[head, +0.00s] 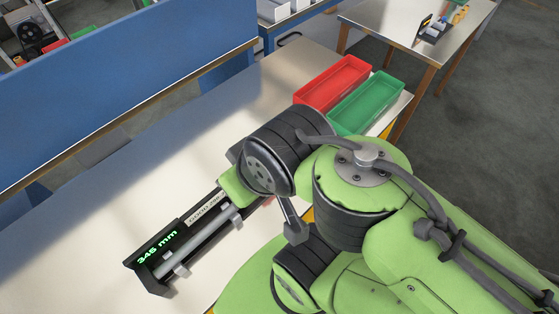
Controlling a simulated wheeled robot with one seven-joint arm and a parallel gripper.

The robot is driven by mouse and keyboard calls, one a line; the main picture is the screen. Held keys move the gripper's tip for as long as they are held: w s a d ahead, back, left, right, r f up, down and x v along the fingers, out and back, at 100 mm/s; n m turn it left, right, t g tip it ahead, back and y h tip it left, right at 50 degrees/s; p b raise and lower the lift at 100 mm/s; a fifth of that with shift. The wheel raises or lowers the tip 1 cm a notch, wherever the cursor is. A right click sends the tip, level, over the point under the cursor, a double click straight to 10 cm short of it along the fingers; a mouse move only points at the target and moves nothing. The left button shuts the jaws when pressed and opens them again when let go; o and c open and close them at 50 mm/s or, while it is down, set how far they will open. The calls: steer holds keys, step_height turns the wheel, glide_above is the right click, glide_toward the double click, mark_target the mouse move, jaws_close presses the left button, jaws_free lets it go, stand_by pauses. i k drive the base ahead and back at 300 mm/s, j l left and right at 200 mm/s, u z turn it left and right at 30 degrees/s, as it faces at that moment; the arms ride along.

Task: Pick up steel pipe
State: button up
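The steel pipe (198,242) is a grey metal tube. It lies lengthwise in a dark cradle (142,275) on the pale table at the lower left. The cradle carries a green display reading 345 mm and a light label strip. The pipe's upper right end runs up to my green wrist, and what lies beyond is hidden. My gripper's fingers cannot be made out; my own wrist and arm links cover that area. I cannot tell whether anything touches the pipe.
A red bin (331,84) and a green bin (367,101) stand side by side at the table's far right end. A blue partition (110,85) runs along the back left. Another table (385,22) stands at the upper right. The table's middle left is clear.

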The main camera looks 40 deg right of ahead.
mark_target(177, 257)
steer(key=z, duration=0.75)
steer(key=u, duration=1.45)
steer(key=k+j, duration=0.1)
steer(key=j, duration=0.35)
steer(key=k+j, duration=0.1)
steer(key=j, duration=0.35)
steer(key=k+j, duration=0.1)
steer(key=j, duration=0.35)
steer(key=z, duration=0.05)
